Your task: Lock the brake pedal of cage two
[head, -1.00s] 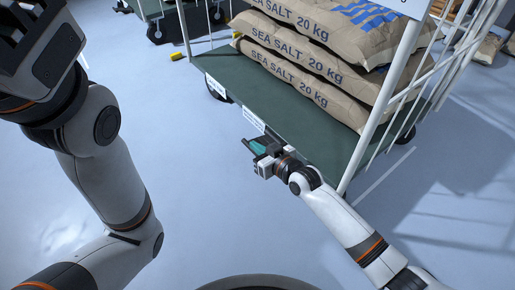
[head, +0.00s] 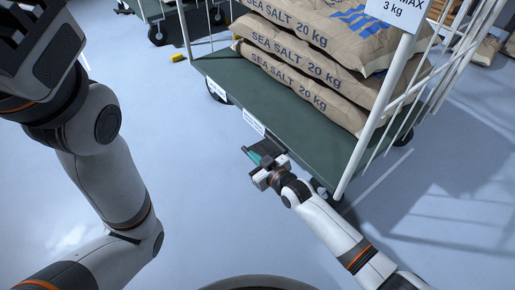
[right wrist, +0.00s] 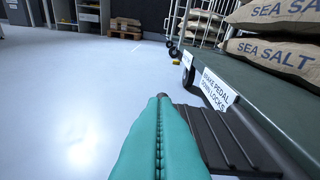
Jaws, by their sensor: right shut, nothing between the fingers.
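Cage two appears to be the near roll cage with a green deck (head: 215,73) and white posts. A white label (right wrist: 218,90) on its edge reads "BRAKE PEDAL DOWN LOCKS"; it also shows in the head view (head: 254,122). The dark ribbed brake pedal (right wrist: 228,135) juts out below the label, and its dark plate shows in the head view (head: 268,146). My right gripper (head: 253,157) is shut and empty, its teal fingers (right wrist: 161,100) just beside the pedal; contact is unclear. My left gripper (head: 22,45) is at the upper left, its fingertips out of frame.
Salt sacks (head: 300,65) are stacked on the cage deck. A small yellow object (head: 178,58) lies on the floor beyond. Another cage (head: 150,10) stands at the back. The blue-grey floor to the left of the pedal is clear.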

